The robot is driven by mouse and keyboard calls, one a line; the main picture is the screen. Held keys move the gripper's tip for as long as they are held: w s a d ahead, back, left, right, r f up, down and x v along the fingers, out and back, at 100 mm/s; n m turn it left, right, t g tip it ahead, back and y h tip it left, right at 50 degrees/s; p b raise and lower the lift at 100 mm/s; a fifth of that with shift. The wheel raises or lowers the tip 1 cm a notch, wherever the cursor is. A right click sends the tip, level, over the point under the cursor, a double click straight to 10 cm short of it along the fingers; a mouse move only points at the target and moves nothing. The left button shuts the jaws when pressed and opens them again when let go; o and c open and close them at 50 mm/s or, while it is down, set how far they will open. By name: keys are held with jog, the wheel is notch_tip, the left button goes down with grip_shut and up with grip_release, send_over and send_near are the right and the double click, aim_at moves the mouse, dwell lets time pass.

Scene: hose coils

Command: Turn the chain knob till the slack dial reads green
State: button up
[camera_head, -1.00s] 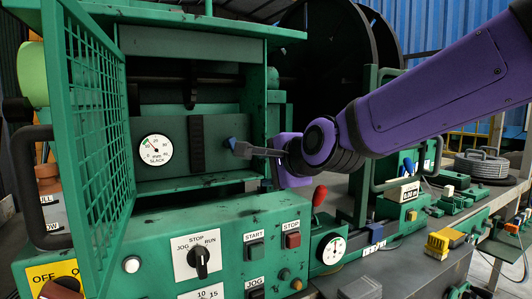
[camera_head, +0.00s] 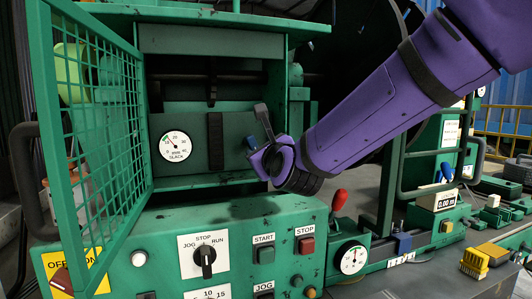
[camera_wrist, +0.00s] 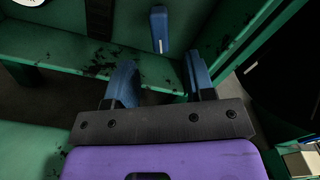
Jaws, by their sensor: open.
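The slack dial (camera_head: 174,146) is a round white gauge on the green panel. Its needle points up and left, low on the scale; its coloured marks are too small to read surely. The chain knob, a small blue bar (camera_head: 251,143), sits right of the dial, and the wrist view shows it upright with a white line (camera_wrist: 159,29). My gripper (camera_wrist: 160,80) is open and empty, its two blue fingers apart and short of the knob, which lies beyond the gap between them. In the head view, my gripper (camera_head: 260,138) is close beside the knob; its fingertips are partly hidden.
An open green mesh door (camera_head: 95,140) stands left of the recess. A dark vertical strip (camera_head: 216,142) separates dial and knob. Below is a control panel with a selector (camera_head: 206,258) and START and STOP buttons. A red-tipped lever (camera_head: 339,199) stands at lower right.

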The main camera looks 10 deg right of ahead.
aim_at(254, 146)
jog(key=shift+w+a, duration=0.2)
jog(key=shift+w, duration=0.8)
jog(key=shift+w+a, duration=0.2)
jog(key=shift+w, duration=0.75)
jog(key=shift+w+a, duration=0.2)
jog(key=shift+w, duration=0.8)
jog(key=c, duration=0.8)
jog(key=m, duration=0.2)
jog(key=shift+m, duration=0.3)
jog(key=o, duration=0.6)
jog(key=shift+o, duration=0.2)
jog(key=s+d, duration=0.1)
jog(key=s, duration=0.5)
jog(key=shift+d, duration=0.1)
